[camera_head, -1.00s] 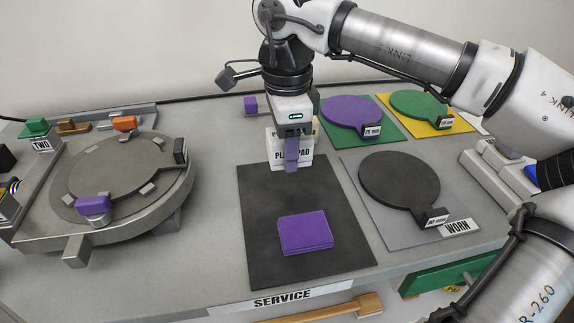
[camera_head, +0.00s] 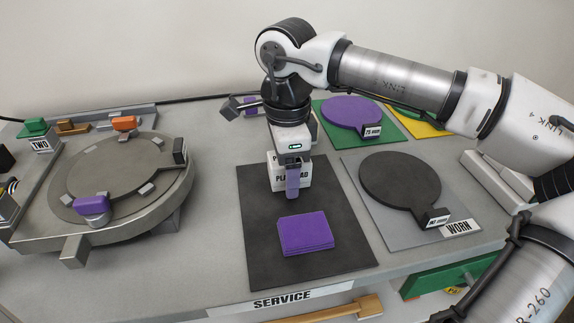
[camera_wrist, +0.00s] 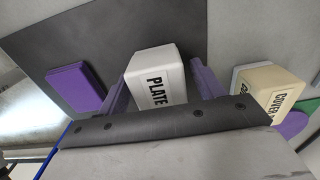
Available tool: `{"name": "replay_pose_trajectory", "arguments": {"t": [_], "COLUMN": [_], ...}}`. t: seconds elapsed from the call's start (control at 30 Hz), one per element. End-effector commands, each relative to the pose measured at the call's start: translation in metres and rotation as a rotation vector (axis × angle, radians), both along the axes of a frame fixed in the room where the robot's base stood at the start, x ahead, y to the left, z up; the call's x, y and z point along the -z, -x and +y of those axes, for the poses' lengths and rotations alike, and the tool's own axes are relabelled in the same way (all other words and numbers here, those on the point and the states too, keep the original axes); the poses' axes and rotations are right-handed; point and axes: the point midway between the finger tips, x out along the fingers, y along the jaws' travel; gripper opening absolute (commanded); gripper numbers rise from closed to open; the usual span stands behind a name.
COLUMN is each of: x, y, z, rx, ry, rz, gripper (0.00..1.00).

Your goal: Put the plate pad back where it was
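The plate pad (camera_head: 279,182) is a white block with black "PLATE PAD" lettering. It is between the purple fingers of my gripper (camera_head: 293,182), over the far part of the dark service mat (camera_head: 265,215). In the wrist view the plate pad (camera_wrist: 157,75) shows between both fingers, its "PLATE" label facing the camera.
A purple layered block (camera_head: 305,235) lies on the mat's near part. A cream block marked "COVER" (camera_wrist: 268,85) stands right in the wrist view. The grey WORN mat (camera_head: 385,225) with a dark disc is at the right. A round metal fixture (camera_head: 110,185) is left.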

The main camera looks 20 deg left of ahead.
Motion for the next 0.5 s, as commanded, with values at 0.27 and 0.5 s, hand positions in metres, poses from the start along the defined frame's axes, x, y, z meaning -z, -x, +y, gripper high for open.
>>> {"name": "replay_pose_trajectory", "arguments": {"t": [0.27,0.5], "x": [-0.002,-0.033], "y": [0.000,-0.001], "z": [0.000,0.000], "rx": [0.000,0.001], "ry": [0.000,-0.001], "rz": [0.000,-0.003], "gripper": [0.67,0.67]}}
